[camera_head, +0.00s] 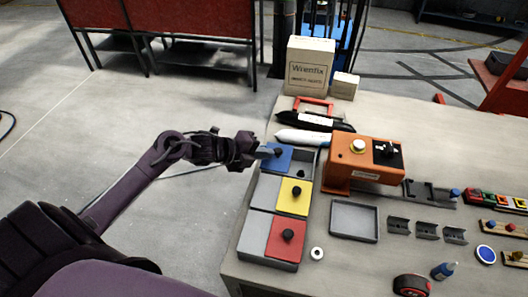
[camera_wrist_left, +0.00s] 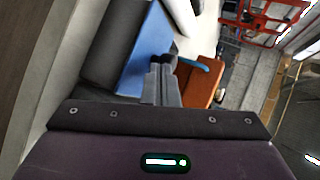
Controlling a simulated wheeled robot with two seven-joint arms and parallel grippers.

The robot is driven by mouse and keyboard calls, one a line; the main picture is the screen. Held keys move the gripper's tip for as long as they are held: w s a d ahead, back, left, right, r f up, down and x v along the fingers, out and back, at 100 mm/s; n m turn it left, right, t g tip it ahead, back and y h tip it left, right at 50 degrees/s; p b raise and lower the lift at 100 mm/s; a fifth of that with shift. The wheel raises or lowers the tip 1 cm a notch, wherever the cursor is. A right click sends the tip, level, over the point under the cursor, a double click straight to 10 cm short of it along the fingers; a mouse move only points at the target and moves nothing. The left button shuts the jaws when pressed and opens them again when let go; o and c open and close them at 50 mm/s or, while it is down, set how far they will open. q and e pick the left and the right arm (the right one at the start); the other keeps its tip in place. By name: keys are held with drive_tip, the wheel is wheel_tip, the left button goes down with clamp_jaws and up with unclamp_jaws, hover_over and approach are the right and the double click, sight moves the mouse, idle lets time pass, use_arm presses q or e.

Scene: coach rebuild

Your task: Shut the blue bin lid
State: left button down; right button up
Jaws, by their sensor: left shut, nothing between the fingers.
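The blue lid (camera_head: 272,164) lies at the far end of a grey three-part bin (camera_head: 253,222), set to the left of the yellow lid below it. To its right a dark part of that compartment (camera_head: 302,164) shows open, with something dark inside. A dark knob stands on the blue lid. My left gripper (camera_head: 268,152) is shut and empty at the left of this knob; I cannot tell whether it touches. In the left wrist view, my shut fingers (camera_wrist_left: 165,80) are in front of the blue lid (camera_wrist_left: 148,45). My right gripper is not in view.
The yellow lid (camera_head: 292,197) and red lid (camera_head: 286,238) sit on the bin's right side. An orange box (camera_head: 350,173) stands close to the right, and white and black bottles (camera_head: 300,137) lie just behind. A grey tray (camera_head: 354,222) is at the right.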

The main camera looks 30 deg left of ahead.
use_arm(q)
drive_tip(key=w+d+b, duration=0.1)
drive_tip(key=d+b, duration=0.1)
drive_tip(key=d, duration=0.5)
drive_tip(key=shift+w+d, duration=0.3)
drive_tip(key=shift+w, duration=0.1)
